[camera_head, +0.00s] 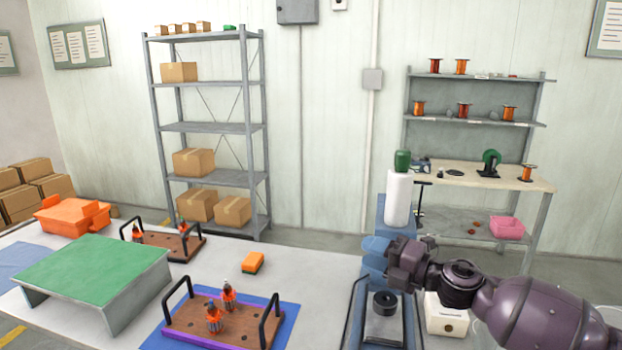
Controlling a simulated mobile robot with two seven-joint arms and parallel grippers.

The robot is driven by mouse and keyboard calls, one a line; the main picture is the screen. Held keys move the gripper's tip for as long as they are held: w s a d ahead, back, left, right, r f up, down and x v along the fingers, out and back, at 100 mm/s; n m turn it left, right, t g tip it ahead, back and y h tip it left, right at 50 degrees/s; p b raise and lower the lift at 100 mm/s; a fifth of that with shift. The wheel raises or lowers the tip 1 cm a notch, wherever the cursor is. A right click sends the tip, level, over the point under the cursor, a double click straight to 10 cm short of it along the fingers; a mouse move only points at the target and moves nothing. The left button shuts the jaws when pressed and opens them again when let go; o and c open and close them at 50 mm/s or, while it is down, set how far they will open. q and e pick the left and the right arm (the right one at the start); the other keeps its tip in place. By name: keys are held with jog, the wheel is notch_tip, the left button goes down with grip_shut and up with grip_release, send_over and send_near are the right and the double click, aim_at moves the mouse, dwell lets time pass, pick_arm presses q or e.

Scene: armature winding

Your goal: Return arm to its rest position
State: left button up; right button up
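My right arm comes in from the right edge, dark purple-grey. Its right gripper (376,256) is at the winding machine (384,214), in front of the machine's blue column and below the white cylinder with the green top (398,190). Blue rounded parts show at the gripper's end, but whether the fingers are open or shut is not clear. I see nothing clearly held in it. My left arm and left gripper are not in view.
A wooden tray with black handles (190,325) holds orange armatures (214,318) on a blue mat. A similar tray (180,242) stands behind. A green-topped stand (90,268) and orange bin (72,215) are left. A white box (445,318) sits beneath my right arm.

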jog(key=s+d+f+m+t+h, duration=0.3)
jog(key=s+d+f+m+h, duration=0.15)
jog(key=f+m, duration=0.5)
jog(key=s+d+f+m+t+h, duration=0.3)
jog(key=s+d+f+m+h, duration=0.25)
jog(key=m, duration=0.75)
jog(key=s+d+f+m+g+h, duration=0.2)
jog(key=s+f+m, duration=0.2)
jog(key=s+f, duration=0.5)
jog(key=s+d+f+m+g+h, duration=0.2)
jog(key=s+d+f+m+h, duration=0.1)
jog(key=s+f, duration=0.6)
jog(key=s+m, duration=0.1)
jog(key=s, duration=0.3)
jog(key=shift+d+g, duration=0.2)
jog(key=shift+g, duration=0.1)
